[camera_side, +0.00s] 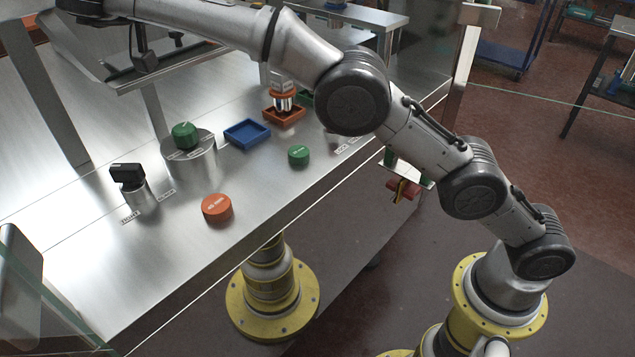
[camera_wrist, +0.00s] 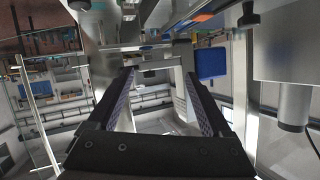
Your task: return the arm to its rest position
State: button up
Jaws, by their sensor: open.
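My gripper (camera_wrist: 160,72) shows in the wrist view with its two dark fingers well apart and nothing between them. Past the fingers are a grey metal frame, shelving and the room, seen at a steep tilt. In the side view my arm crosses high over the steel table (camera_side: 90,262) and runs out of the top left of the picture. I cannot clearly make out the gripper there.
On the table are an orange disc (camera_side: 216,208), green knobs (camera_side: 299,155) (camera_side: 185,136), a blue tray (camera_side: 240,137), an orange tray (camera_side: 272,117) holding a metal part, and a black block (camera_side: 127,174) on a metal cylinder. A raised steel shelf stands behind.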

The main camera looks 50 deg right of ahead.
jog(key=s+d+r+m+t+h, duration=0.2)
jog(key=s+d+r+h, duration=0.1)
jog(key=d+r, duration=1.05)
jog(key=s+d+r+n+t, duration=0.3)
jog(key=s+r+t, duration=0.3)
jog(key=r, duration=0.4)
jog(key=s+d+r+n+t, duration=0.3)
jog(key=s+d+r+t, duration=0.15)
jog(key=r, duration=0.45)
jog(key=s+a+f+n+y, duration=0.3)
jog(key=f+n+y, duration=0.25)
jog(key=f, duration=0.25)
jog(key=s+a+f+n+y, duration=0.3)
jog(key=f+n+y, duration=0.1)
jog(key=f+y, duration=0.25)
jog(key=s+a+f+n+y, duration=0.3)
jog(key=s+f+n+y, duration=0.15)
jog(key=f, duration=0.45)
jog(key=s+f+m+g, duration=0.1)
jog(key=s+f+g, duration=0.5)
jog(key=f, duration=0.7)
jog(key=s+d+f+g, duration=0.1)
jog(key=s+f+g, duration=0.5)
jog(key=f, duration=0.8)
jog(key=shift+s+f+m+h, duration=0.25)
jog(key=shift+s+m+h, duration=0.15)
jog(key=shift+s, duration=0.55)
jog(key=shift+d, duration=0.1)
